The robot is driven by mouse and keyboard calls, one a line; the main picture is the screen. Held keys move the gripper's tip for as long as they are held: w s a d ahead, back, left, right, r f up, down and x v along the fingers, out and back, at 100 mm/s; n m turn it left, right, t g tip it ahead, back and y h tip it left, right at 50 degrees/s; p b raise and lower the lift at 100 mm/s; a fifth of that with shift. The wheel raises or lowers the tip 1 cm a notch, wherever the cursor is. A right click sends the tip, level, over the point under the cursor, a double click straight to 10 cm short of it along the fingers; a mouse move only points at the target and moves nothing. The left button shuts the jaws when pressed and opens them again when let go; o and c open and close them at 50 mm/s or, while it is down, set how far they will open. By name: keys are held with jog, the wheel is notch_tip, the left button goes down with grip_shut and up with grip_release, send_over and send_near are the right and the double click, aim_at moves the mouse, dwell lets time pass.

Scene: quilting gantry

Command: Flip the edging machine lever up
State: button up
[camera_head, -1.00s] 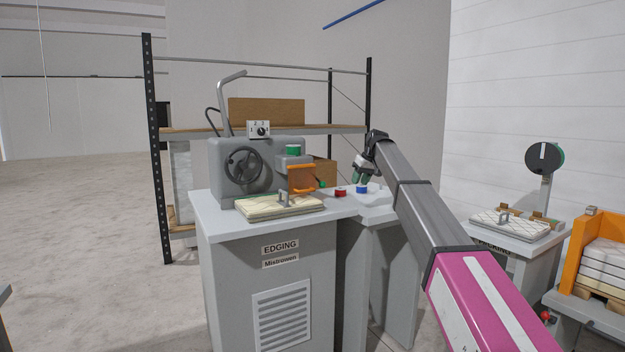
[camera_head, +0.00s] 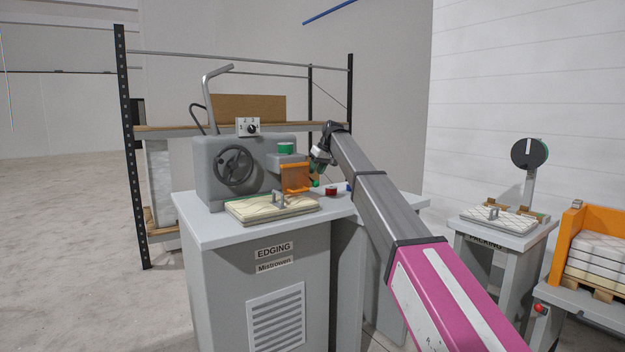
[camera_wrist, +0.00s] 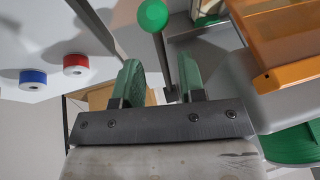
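The edging machine (camera_head: 215,178) is a grey housing with a handwheel on the grey cabinet marked EDGING. Its lever (camera_wrist: 153,16) is a dark rod with a green ball knob. The knob also shows low at the machine's right side in the head view (camera_head: 315,183), beside the orange guard. My gripper (camera_head: 319,166) is at the machine's right, close to the knob. In the wrist view my gripper (camera_wrist: 160,72) has its two green-padded fingers apart, with nothing gripped. The rod appears between the fingers in the picture, the knob beyond the tips. Contact cannot be told.
The orange guard (camera_wrist: 290,40) is close on the right in the wrist view. A red spool (camera_wrist: 76,64) and a blue spool (camera_wrist: 33,78) stand on the worktop. A quilted pad (camera_head: 270,207) lies in front of the machine. A shelf rack (camera_head: 131,150) stands behind.

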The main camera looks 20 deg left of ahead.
jog(key=x, duration=0.4)
jog(key=shift+f, duration=0.2)
grip_shut()
jog(key=shift+r+g+h, duration=0.8)
jog(key=shift+r, duration=0.4)
jog(key=shift+d+r+g+h, duration=0.1)
jog(key=shift+r+g+h, duration=0.2)
jog(key=shift+r+h, duration=0.1)
jog(key=shift+s, duration=0.1)
